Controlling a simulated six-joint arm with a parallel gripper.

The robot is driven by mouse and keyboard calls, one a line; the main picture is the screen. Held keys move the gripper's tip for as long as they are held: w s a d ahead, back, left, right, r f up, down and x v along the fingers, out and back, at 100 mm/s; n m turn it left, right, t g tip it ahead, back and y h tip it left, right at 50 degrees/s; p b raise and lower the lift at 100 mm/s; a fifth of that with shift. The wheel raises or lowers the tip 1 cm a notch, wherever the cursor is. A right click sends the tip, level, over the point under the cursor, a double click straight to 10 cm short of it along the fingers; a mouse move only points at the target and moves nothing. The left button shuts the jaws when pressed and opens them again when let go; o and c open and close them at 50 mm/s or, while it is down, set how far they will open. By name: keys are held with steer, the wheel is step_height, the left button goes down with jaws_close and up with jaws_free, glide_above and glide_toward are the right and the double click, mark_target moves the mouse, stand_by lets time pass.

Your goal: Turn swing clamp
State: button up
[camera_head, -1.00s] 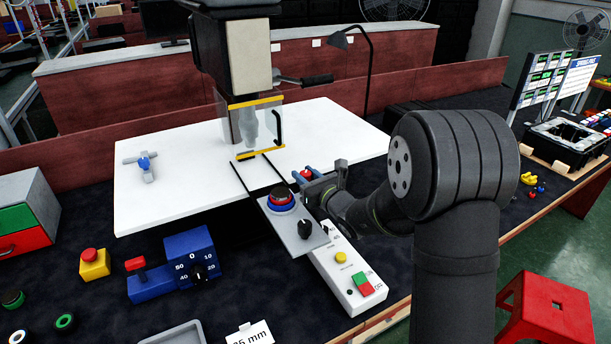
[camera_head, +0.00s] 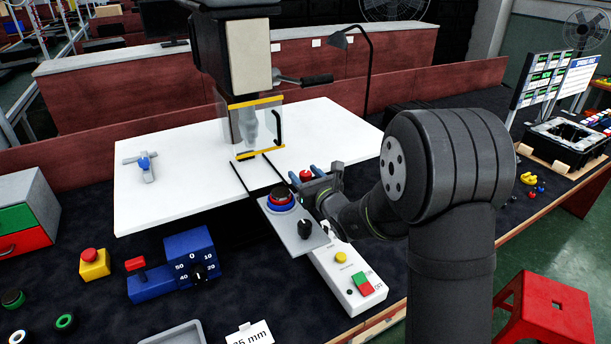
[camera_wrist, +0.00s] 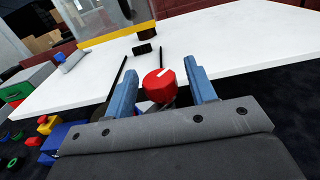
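A black knob-like piece (camera_head: 305,229) stands on the same plate, nearer the front; I cannot tell for certain which piece is the swing clamp. The black piece is outside that view.
A white control box (camera_head: 345,270) with yellow, green and red buttons lies right of the plate. A machine with a clear guard (camera_head: 262,128) stands behind, on a white tabletop (camera_head: 190,200). A blue dial box (camera_head: 190,258) and a yellow button box (camera_head: 95,263) stand left.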

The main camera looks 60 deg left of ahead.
steer(key=shift+d, duration=0.1)
steer(key=d, duration=1.7)
steer(key=shift+d, duration=0.15)
steer(key=w+a+n+g+h, duration=0.25)
steer(key=w+n+g, duration=0.35)
steer(key=w+g, duration=0.3)
steer(key=x, duration=1.7)
steer(key=shift+s+a, duration=0.15)
steer(key=shift+s, duration=0.1)
